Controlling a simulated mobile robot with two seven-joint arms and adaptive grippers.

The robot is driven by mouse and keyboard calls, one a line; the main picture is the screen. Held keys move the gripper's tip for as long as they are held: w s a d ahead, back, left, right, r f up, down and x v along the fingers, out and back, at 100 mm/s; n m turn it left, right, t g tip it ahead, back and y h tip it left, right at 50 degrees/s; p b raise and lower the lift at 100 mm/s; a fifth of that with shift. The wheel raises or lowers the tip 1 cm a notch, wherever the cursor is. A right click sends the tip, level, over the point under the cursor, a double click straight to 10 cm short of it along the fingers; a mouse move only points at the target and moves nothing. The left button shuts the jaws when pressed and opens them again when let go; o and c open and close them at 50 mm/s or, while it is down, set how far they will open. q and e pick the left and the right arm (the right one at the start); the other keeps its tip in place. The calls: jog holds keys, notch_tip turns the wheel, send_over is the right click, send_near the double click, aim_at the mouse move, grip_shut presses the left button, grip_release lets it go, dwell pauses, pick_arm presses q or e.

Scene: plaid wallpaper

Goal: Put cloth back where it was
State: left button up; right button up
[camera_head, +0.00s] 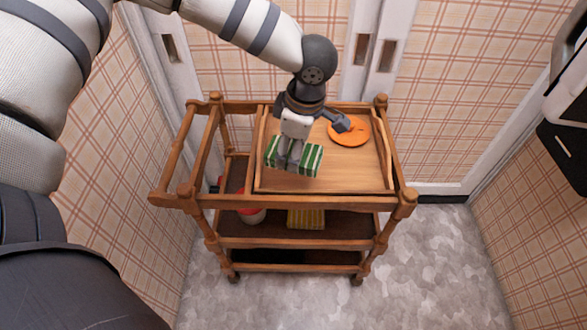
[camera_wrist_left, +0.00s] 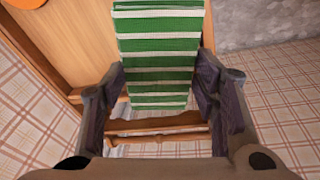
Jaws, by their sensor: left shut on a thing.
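The cloth (camera_head: 312,160) is folded, with green and white stripes. My left gripper (camera_head: 290,160) is shut on it, over the front left part of the wooden tray on the cart's top. In the left wrist view the cloth (camera_wrist_left: 158,55) sits between the two fingers of the left gripper (camera_wrist_left: 160,95). I cannot tell whether the cloth touches the tray. My right gripper is not in view.
A wooden cart (camera_head: 345,204) with lower shelves stands between plaid walls. Its tray (camera_head: 350,180) holds an orange plate (camera_head: 349,139). A yellow striped cloth (camera_head: 306,219) and a red and white container (camera_head: 251,215) are on the middle shelf. Grey floor (camera_head: 440,260) is clear at right.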

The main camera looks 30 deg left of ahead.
pick_arm(q)
jog(key=s+d+r+n+g+b, duration=0.1)
jog(key=s+d+r+n, duration=0.1)
jog(key=s+d, duration=0.15)
jog(key=s+d+r+n+g, duration=0.1)
jog(key=s+d+r, duration=0.1)
jog(key=d, duration=0.3)
jog(key=w+a+f, duration=0.1)
jog(key=a, duration=0.1)
jog(key=w+a+f, duration=0.1)
jog(key=w+a, duration=0.1)
jog(key=w+a+f+b, duration=0.1)
jog(key=w+a+f, duration=0.3)
jog(key=f, duration=0.1)
jog(key=w+a+f+b, duration=0.1)
jog(key=a+f, duration=0.1)
jog(key=shift+w, duration=0.1)
jog(key=f, duration=0.4)
jog(key=shift+w+a+b, duration=0.3)
jog(key=shift+a, duration=0.1)
jog(key=shift+r, duration=0.1)
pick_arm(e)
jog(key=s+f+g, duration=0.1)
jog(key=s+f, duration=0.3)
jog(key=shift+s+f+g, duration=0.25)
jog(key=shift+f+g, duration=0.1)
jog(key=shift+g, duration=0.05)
pick_arm(q)
jog(key=o, duration=1.5)
jog(key=shift+o, duration=0.2)
